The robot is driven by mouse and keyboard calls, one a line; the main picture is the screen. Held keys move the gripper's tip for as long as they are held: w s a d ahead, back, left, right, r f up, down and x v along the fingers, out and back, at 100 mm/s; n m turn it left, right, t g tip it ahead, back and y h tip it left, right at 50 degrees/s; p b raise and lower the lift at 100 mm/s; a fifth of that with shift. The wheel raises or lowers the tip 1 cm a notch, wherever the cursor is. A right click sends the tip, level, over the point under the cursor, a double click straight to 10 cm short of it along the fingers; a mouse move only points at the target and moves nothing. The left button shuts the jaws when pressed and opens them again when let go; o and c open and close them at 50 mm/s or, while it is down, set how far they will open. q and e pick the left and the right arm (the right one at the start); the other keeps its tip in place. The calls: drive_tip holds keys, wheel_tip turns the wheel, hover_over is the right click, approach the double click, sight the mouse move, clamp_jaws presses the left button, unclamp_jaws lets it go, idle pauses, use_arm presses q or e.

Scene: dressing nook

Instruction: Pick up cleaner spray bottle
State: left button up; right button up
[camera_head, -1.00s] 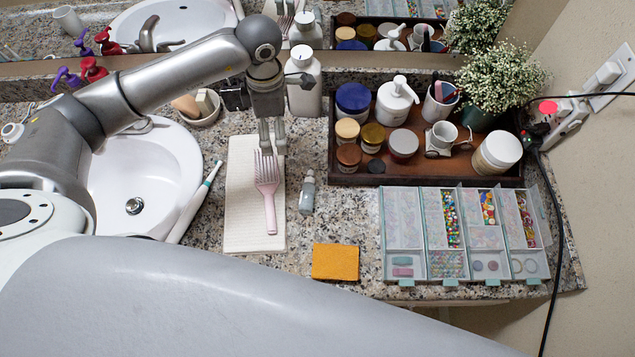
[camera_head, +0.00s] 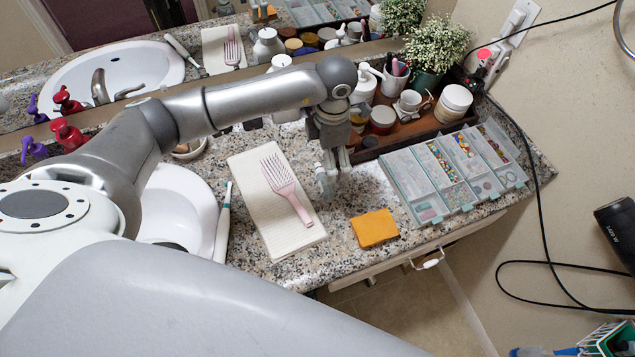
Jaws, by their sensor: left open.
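A small grey, translucent spray bottle (camera_head: 324,184) lies on the speckled counter, between the cream towel and the orange sponge. My left gripper (camera_head: 336,163) points down right at it, and its fingers are open. The fingers partly cover the bottle's upper end. I cannot tell whether they touch it or are around it. My right gripper is not in view.
A pink fork-shaped comb (camera_head: 284,187) lies on the cream towel (camera_head: 254,214), left of the bottle. An orange sponge (camera_head: 375,228) lies to its lower right. A bead organizer (camera_head: 432,188) and a wooden tray (camera_head: 432,125) stand to the right. The sink (camera_head: 180,207) is at left.

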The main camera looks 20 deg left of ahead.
use_arm(q)
wheel_tip(320, 180, down, 4)
drive_tip(key=shift+s+r, duration=0.15)
drive_tip(key=shift+r, duration=0.1)
wheel_tip(320, 180, down, 5)
drive_tip(key=shift+a+r+p, duration=0.1)
drive_tip(key=shift+r+p, duration=0.05)
drive_tip(key=shift+p, duration=1)
drive_tip(key=shift+f, duration=0.5)
drive_tip(key=shift+c, duration=1.1)
drive_tip(key=c, duration=0.9)
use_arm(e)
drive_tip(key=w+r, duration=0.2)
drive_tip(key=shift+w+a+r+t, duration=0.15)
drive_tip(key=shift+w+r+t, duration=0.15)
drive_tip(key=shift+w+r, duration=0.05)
